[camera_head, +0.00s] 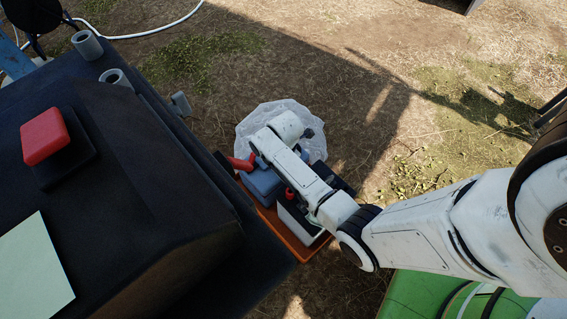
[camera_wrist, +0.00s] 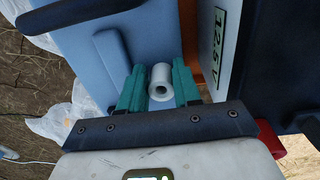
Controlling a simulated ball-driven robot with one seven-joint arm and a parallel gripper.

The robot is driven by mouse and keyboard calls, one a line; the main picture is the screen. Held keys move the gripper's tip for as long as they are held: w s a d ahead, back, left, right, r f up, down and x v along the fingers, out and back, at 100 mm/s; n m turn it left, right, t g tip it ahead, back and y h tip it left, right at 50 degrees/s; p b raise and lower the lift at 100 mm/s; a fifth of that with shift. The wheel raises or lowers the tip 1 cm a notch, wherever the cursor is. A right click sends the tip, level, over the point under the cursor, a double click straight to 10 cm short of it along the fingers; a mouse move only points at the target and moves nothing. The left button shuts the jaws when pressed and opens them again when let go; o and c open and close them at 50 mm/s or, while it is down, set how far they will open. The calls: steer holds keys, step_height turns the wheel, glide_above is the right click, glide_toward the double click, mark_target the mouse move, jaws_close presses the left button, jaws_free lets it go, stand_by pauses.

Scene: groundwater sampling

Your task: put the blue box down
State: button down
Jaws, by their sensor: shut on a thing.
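The blue box (camera_head: 262,184) is in the orange tray (camera_head: 262,216), partly hidden under my white arm in the head view. In the wrist view the blue box (camera_wrist: 150,35) fills the upper middle, close in front of my gripper (camera_wrist: 160,88). The teal fingers are closed around a short grey hollow cylinder (camera_wrist: 161,80) against the box's face; I cannot tell if it is part of the box. My fingers are hidden in the head view. Whether the box rests on the tray floor cannot be seen.
A white battery (camera_head: 300,218) stands right beside the blue box; its voltage label (camera_wrist: 224,32) faces it. A crumpled clear bag (camera_head: 255,118) lies behind. A large black case (camera_head: 150,190) with a red button (camera_head: 44,136) stands left. Dry ground (camera_head: 350,60) is open beyond.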

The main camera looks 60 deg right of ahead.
steer(key=c, duration=0.8)
jaws_free()
steer(key=shift+f, duration=0.1)
step_height(320, 180, up, 12)
steer(key=p, duration=0.6)
steer(key=s+a+r+m, duration=0.3)
steer(key=s+a+m, duration=0.1)
steer(key=s+m, duration=0.1)
steer(key=s+a+r+m, duration=0.4)
steer(key=s+m, duration=0.1)
steer(key=s+a+r+m, duration=0.3)
steer(key=s+a+m, duration=0.1)
steer(key=s+m, duration=0.1)
steer(key=shift+s+r, duration=0.25)
